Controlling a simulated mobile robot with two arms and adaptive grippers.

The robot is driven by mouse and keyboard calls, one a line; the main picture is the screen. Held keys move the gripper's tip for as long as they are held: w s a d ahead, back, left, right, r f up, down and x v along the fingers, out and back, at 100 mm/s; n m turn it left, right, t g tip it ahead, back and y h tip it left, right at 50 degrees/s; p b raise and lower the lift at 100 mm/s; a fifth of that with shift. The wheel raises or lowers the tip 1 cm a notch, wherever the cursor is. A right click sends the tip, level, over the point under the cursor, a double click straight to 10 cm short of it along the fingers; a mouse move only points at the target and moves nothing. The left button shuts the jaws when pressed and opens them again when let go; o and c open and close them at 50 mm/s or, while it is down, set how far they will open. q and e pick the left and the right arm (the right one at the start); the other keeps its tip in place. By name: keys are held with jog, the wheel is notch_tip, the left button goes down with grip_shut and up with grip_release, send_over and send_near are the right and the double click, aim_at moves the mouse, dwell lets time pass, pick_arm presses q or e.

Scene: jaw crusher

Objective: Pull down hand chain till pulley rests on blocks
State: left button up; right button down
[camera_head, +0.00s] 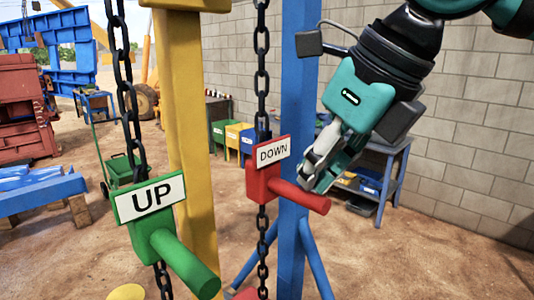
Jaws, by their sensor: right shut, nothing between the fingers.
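Two black hand chains hang in front of me. The left chain (126,90) carries a green block and handle (178,255) with a sign reading UP (150,197). The right chain (262,75) carries a red block and handle (298,195) with a sign reading DOWN (272,151). My right gripper (312,178) comes in from the upper right, its fingers shut and empty. Its fingertips are close to the red handle; I cannot tell whether they touch it. My left gripper is not in view. The pulley and its blocks cannot be made out.
A yellow post (187,130) stands behind the chains, and a blue post (297,100) with slanted braces stands behind the red handle. A blue workbench (392,165) stands by the grey block wall (465,150). Coloured bins (233,137) and a blue trestle (40,195) are further back.

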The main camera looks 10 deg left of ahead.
aim_at(316, 195)
jog(key=shift+f, duration=0.1)
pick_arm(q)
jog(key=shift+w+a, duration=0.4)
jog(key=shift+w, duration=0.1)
pick_arm(e)
notch_tip(316, 195, down, 3)
jog(key=b, duration=0.3)
jog(key=shift+f, duration=0.1)
notch_tip(316, 195, down, 11)
jog(key=b, duration=1.1)
pick_arm(q)
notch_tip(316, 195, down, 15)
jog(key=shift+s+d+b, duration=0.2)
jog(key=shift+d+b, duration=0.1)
jog(key=shift+b, duration=0.15)
pick_arm(e)
jog(key=s+d, duration=0.1)
jog(key=d, duration=0.1)
jog(key=s+d+r, duration=0.1)
jog(key=s+d, duration=0.1)
jog(key=shift+d, duration=0.15)
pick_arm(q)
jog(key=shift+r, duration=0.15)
